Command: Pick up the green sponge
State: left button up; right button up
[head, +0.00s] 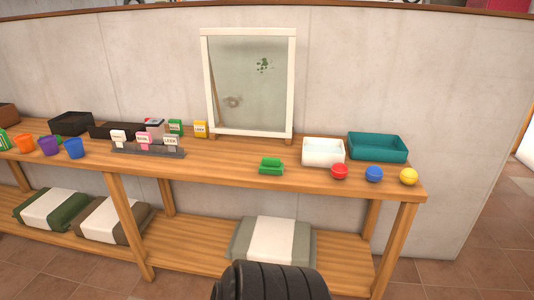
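A small bright green block (271,168), which looks like the green sponge, lies on the wooden table top (225,168) near its front edge, right of the middle of the head view. It seems to have two stepped parts, one a little behind and above the other. Nothing touches it from the sides. Neither of my grippers is in the head view.
A white bin (323,153), teal tray (378,147), red ball (339,171), blue ball (374,174) and yellow ball (409,176) are to the right. A framed panel (249,83) stands behind. A grey rack (148,151) with small boxes is left.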

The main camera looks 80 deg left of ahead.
aim_at(269, 166)
jog(key=u, duration=2.7)
